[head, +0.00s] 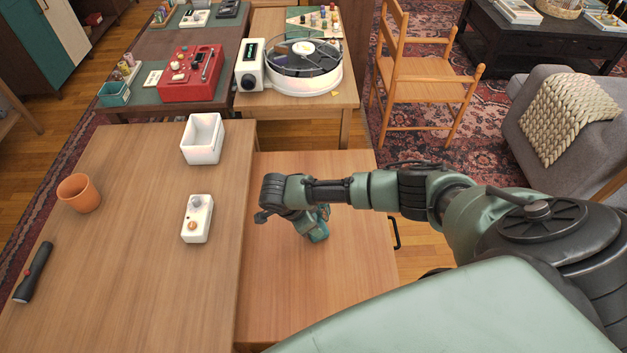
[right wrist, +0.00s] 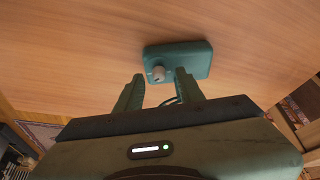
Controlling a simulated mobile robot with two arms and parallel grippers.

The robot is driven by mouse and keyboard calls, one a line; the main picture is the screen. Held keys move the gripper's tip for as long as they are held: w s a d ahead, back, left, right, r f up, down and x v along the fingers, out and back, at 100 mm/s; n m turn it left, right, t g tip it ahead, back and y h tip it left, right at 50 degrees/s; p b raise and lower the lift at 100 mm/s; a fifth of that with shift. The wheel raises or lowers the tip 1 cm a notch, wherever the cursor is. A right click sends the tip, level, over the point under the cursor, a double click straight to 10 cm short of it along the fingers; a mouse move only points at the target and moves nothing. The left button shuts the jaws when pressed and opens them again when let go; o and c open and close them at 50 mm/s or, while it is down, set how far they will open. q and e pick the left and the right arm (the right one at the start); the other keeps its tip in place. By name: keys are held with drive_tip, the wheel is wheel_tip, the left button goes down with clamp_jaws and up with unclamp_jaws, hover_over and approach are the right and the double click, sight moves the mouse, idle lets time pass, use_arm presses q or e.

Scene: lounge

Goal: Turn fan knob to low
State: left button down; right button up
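In the head view the teal box (head: 318,232) is partly hidden under my right arm. My right gripper (right wrist: 160,80) is open. Its two fingertips stand either side of the knob, with a visible gap on each side; I cannot tell how far the tips are from the box. The knob's setting is too small to read. No fan that I can make out is in view. My left gripper is not in view.
A wooden chair (head: 425,80) stands beyond my right arm.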

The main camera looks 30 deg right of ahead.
drive_tip(key=shift+d+f, duration=0.15)
drive_tip(key=shift+f, duration=0.2)
drive_tip(key=shift+s, duration=0.1)
